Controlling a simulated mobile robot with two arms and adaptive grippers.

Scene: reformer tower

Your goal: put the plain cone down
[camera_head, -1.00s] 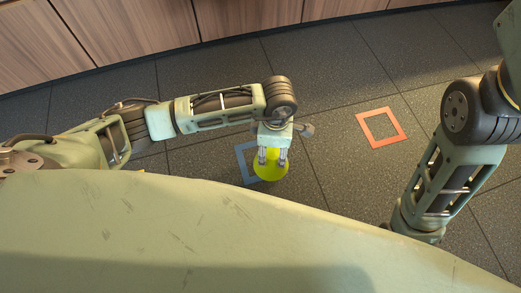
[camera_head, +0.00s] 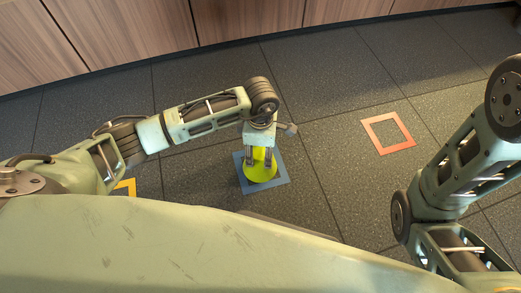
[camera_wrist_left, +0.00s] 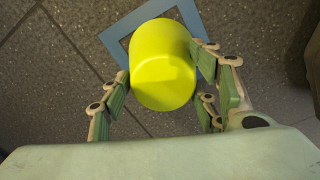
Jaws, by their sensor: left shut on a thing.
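The plain cone (camera_head: 260,171) is bright yellow-green, and my left gripper (camera_head: 259,157) is shut on it. In the head view it shows over the blue square frame (camera_head: 279,189) on the floor. In the left wrist view the cone (camera_wrist_left: 162,66) sits between the fingers of my left gripper (camera_wrist_left: 165,85), and part of the blue frame (camera_wrist_left: 124,27) shows behind it. I cannot tell whether the cone touches the floor. My right arm shows at the right of the head view, but its gripper is out of view.
An orange-red square frame (camera_head: 388,133) lies on the dark tiled floor to the right. Part of a yellow-orange frame (camera_head: 125,188) shows at the left, mostly hidden. Wooden cabinets (camera_head: 121,33) line the back. The floor between the blue and orange-red frames is clear.

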